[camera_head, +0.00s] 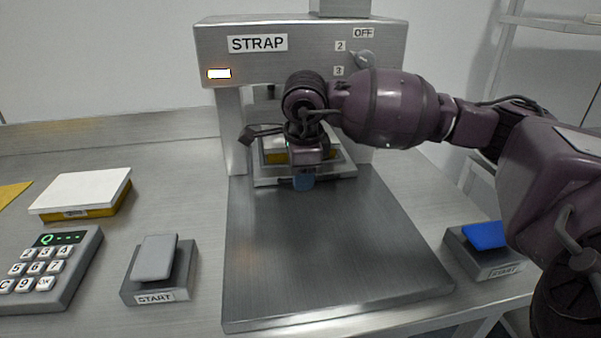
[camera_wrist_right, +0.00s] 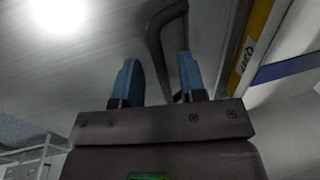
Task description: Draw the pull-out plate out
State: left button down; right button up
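The pull-out plate (camera_head: 346,171) is a pale metal tray under the arch of the strapping machine (camera_head: 300,60). A box with a yellow side and white top (camera_head: 272,155) lies on it, partly hidden by my right arm. My right gripper (camera_head: 303,184) is at the plate's front edge, with its fingers pointing down. In the wrist view, the dark handle (camera_wrist_right: 155,45) lies between its two blue fingertips (camera_wrist_right: 160,75). The fingers stand apart with visible space beside the handle, so the gripper looks open. My left gripper is not in view.
The bare steel bed (camera_head: 335,250) in front of the machine is clear. To the left are a white-topped yellow box (camera_head: 85,190), a keypad (camera_head: 48,270) and a grey START pedestal (camera_head: 155,270). A blue-topped START pedestal (camera_head: 485,250) stands at right, near my arm.

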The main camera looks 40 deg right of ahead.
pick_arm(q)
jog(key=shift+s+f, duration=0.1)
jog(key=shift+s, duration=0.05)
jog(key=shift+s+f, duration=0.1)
pick_arm(e)
grip_shut()
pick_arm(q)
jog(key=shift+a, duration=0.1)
pick_arm(e)
jog(key=shift+s, duration=0.15)
